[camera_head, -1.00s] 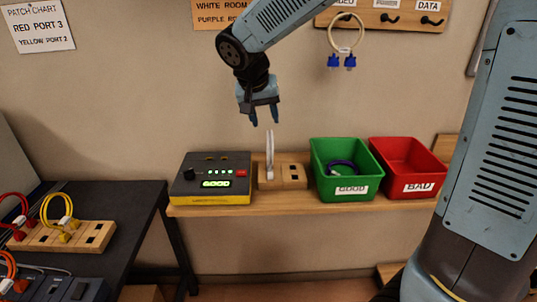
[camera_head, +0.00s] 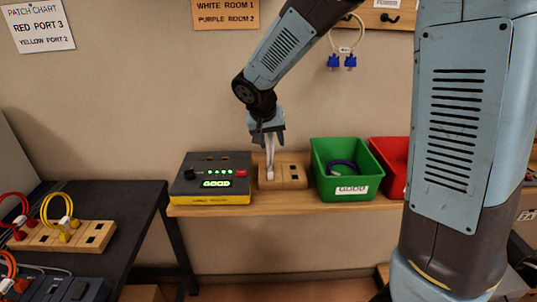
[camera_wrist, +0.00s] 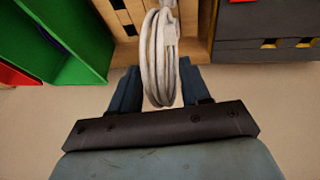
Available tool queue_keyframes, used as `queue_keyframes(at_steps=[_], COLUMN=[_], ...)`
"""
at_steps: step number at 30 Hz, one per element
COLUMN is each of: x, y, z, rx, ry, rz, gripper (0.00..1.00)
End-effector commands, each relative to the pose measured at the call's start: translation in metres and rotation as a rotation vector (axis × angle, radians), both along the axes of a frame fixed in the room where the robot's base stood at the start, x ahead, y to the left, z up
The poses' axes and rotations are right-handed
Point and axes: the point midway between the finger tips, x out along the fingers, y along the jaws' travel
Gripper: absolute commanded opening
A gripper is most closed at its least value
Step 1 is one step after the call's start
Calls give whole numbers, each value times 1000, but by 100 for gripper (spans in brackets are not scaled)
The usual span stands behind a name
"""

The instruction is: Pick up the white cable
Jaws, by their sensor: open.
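The white cable (camera_head: 270,158) stands upright as a looped coil from the wooden socket block (camera_head: 290,172) on the shelf. In the wrist view the white cable (camera_wrist: 160,60) hangs between the two fingers of my gripper (camera_wrist: 158,88). In the head view my gripper (camera_head: 267,138) is above the block, around the upper part of the coil. The jaws are open, with a gap between the coil and each finger. The cable's lower end meets the block; the exact plug fit is not clear.
Left of the block is a tester (camera_head: 212,180) showing "GOOD". Right of it are a green bin (camera_head: 347,185) labelled GOOD, holding a purple cable (camera_head: 343,166), and a red bin (camera_head: 388,177). A blue-plugged cable (camera_head: 342,50) hangs above. A dark table (camera_head: 133,205) stands left.

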Motion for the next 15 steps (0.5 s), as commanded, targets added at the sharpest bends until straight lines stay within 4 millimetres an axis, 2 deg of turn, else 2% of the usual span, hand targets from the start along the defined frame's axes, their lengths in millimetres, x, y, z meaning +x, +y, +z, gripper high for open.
queue_keyframes(at_steps=[5,15], x=[0,0], y=[0,0], z=[0,0], rx=[0,0], ry=[0,0], rz=[-1,-1], gripper=[46,14])
